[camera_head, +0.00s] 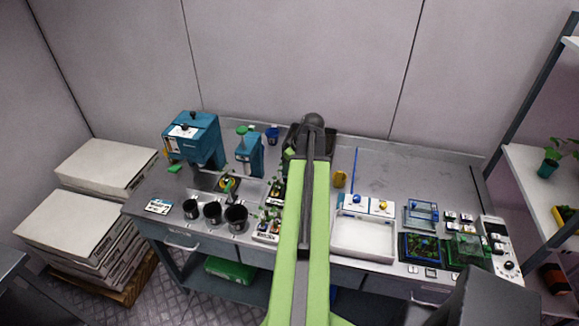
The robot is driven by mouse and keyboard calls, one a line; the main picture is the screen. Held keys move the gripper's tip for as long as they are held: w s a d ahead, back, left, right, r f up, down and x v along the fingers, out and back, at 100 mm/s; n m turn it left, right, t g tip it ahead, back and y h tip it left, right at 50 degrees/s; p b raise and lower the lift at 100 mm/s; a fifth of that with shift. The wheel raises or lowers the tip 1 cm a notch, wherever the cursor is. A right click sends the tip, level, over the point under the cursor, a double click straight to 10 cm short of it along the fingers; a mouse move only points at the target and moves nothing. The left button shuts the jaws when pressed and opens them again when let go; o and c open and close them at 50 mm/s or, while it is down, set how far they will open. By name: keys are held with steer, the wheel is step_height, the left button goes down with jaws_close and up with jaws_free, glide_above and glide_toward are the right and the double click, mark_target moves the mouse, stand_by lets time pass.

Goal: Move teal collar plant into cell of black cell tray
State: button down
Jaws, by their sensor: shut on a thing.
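My arm reaches up the middle of the picture to the bench's back. The dark end of my gripper (312,122) is over a black tray (331,146) at the back middle. The tray is largely covered by my arm, so its cells cannot be made out. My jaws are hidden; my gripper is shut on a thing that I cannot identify. A little green shows just left of my arm by the tray. I cannot make out a teal collar on any plant on the bench. Small plants stand in white holders (266,237) left of my arm.
Three black cups (213,212) stand at the front left of the bench, with teal machines (191,140) behind. A white tray (363,239) and several small boxes are at right. The bench's back right is mostly clear. A shelf rack (540,170) stands far right.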

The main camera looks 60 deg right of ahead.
steer(key=shift+f+b, duration=5.2)
steer(key=shift+f, duration=0.35)
steer(key=c, duration=1.4)
jaws_free()
steer(key=shift+r, duration=0.1)
step_height(320, 180, up, 9)
steer(key=p, duration=0.9)
